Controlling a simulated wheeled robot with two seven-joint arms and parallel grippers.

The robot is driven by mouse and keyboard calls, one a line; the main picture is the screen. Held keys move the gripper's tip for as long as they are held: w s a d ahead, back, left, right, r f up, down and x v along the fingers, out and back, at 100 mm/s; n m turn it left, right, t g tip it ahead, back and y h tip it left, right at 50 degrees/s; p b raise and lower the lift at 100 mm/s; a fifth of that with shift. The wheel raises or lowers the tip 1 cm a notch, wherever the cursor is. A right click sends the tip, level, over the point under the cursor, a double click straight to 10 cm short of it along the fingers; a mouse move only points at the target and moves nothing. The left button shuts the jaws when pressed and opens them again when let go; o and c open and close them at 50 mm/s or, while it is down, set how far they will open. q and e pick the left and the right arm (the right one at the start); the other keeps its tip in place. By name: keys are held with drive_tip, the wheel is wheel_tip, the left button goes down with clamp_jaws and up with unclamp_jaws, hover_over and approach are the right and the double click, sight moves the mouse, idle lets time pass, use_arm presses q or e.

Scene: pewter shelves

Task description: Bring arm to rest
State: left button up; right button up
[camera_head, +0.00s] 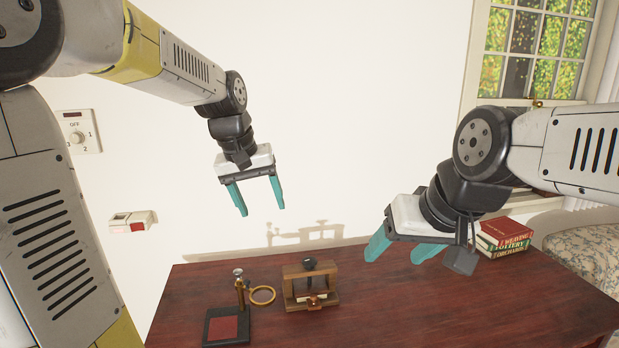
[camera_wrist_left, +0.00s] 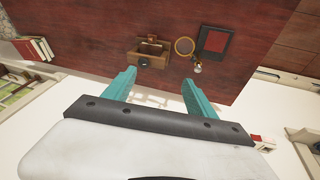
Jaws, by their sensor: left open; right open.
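My left gripper (camera_head: 256,196) hangs in the air in front of the white wall, above the back edge of the table. Its teal fingers are apart with nothing between them, as the left wrist view (camera_wrist_left: 160,85) also shows. My right gripper (camera_head: 396,250) is raised above the right half of the table, its teal fingers apart and empty. Neither gripper touches anything that I can see.
On the dark red table (camera_head: 420,305) stand a wooden frame device (camera_head: 297,290), a brass ring (camera_head: 262,295) and a stand with a red pad (camera_head: 223,328). Several books (camera_head: 503,238) are stacked at the back right. The table's right half is largely clear.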

use_arm(q)
drive_tip(key=s+a+m+t, duration=0.1)
drive_tip(key=s+a+t, duration=0.2)
drive_tip(key=s, duration=1.4)
drive_tip(key=shift+s+a+f, duration=0.15)
drive_tip(key=shift+s+a, duration=0.15)
drive_tip(key=shift+s, duration=0.1)
idle(1.2)
